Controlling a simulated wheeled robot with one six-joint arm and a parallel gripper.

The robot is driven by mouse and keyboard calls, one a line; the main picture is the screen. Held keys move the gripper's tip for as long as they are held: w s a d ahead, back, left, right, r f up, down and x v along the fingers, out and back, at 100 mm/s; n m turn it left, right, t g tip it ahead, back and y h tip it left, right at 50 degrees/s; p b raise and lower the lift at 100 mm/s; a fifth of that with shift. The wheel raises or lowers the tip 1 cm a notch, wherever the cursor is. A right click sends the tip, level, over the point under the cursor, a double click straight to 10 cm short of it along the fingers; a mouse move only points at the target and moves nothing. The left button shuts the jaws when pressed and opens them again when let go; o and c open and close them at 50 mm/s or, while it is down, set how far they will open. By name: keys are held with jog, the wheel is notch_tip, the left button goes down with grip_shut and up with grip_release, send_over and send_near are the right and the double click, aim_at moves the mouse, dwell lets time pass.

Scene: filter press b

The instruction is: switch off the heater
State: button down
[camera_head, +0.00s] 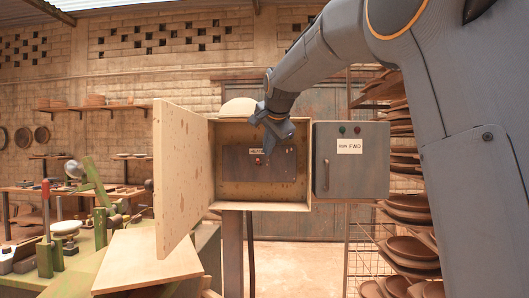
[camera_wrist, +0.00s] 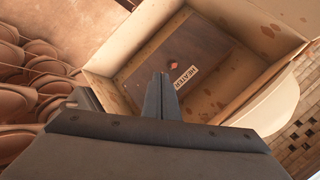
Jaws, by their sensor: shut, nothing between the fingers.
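The heater box (camera_head: 308,165) is a beige open-front cabinet on a post, and its door (camera_head: 180,165) stands open to the left. Inside is a dark brown panel (camera_head: 285,165) with a white HEATER label (camera_head: 257,152) and a small red control (camera_head: 258,161) below it. The wrist view shows the label (camera_wrist: 186,76) and the control (camera_wrist: 173,65), whose setting is too small to tell. My gripper (camera_head: 269,147) is shut and empty at the box opening, close to the label. Its fingertips (camera_wrist: 160,75) appear just beside the control in the wrist view; I cannot tell whether they touch.
A grey box (camera_head: 350,172) labelled RUN FWD, with a handle and two small lights, adjoins on the right. Racks of brown dishes (camera_head: 408,215) stand further right. A green machine (camera_head: 95,195) and a tan board (camera_head: 150,262) are at the left. The floor below is open.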

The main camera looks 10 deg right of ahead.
aim_at(258, 161)
jog(key=r, duration=0.3)
jog(key=shift+w+d+r+m+t, duration=0.1)
jog(key=shift+w+r+m+t, duration=0.1)
jog(key=shift+w+m+t, duration=0.15)
jog(key=p+x, duration=0.4)
jog(key=x, duration=0.6)
jog(key=shift+s+f, duration=0.1)
jog(key=shift+f+b, duration=0.15)
jog(key=shift+b, duration=0.6)
